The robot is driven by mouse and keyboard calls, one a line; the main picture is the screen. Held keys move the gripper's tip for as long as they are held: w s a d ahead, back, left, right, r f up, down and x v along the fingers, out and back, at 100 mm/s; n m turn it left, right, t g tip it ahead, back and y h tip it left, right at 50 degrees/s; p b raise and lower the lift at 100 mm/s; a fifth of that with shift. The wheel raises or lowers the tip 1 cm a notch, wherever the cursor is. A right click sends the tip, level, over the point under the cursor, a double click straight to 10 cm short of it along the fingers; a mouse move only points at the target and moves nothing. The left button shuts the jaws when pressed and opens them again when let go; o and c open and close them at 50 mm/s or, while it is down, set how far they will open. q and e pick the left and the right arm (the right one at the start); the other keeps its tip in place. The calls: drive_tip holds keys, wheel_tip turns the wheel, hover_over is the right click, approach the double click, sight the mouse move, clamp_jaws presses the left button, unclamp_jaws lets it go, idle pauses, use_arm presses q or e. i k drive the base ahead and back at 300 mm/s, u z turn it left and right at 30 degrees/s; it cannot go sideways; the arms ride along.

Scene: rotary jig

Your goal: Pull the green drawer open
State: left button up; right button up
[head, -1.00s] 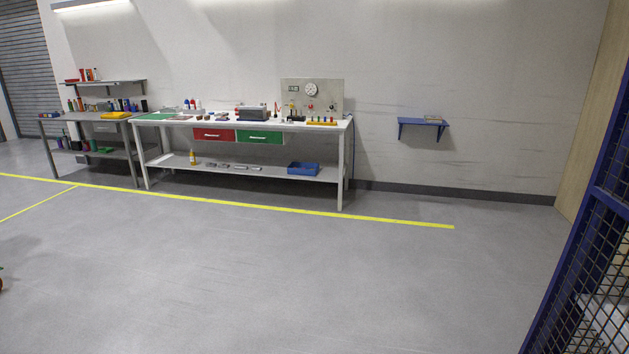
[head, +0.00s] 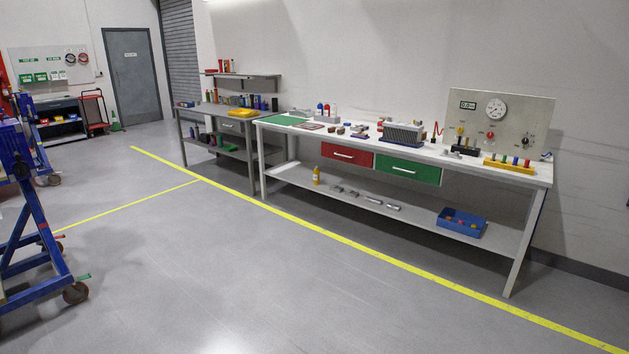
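The green drawer (head: 401,170) hangs under the top of the long white workbench (head: 531,178), right of the red drawer (head: 346,154). It looks shut, with its front roughly in line with the red one. A pale bar handle (head: 403,169) runs across its front. The bench stands some distance off, across open floor. Neither of my grippers shows in the head view.
A blue wheeled frame (head: 40,215) stands at the left. Grey floor lies clear before the bench, crossed by a yellow line (head: 330,237). A blue bin (head: 461,222) sits on the lower shelf. A grey bench (head: 222,115) stands beyond the white one.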

sight(419, 172)
drive_tip(key=z, duration=0.2)
drive_tip(key=i, duration=3.15)
drive_tip(key=z, duration=1.2)
drive_tip(key=i, duration=1.7)
drive_tip(key=z, duration=0.65)
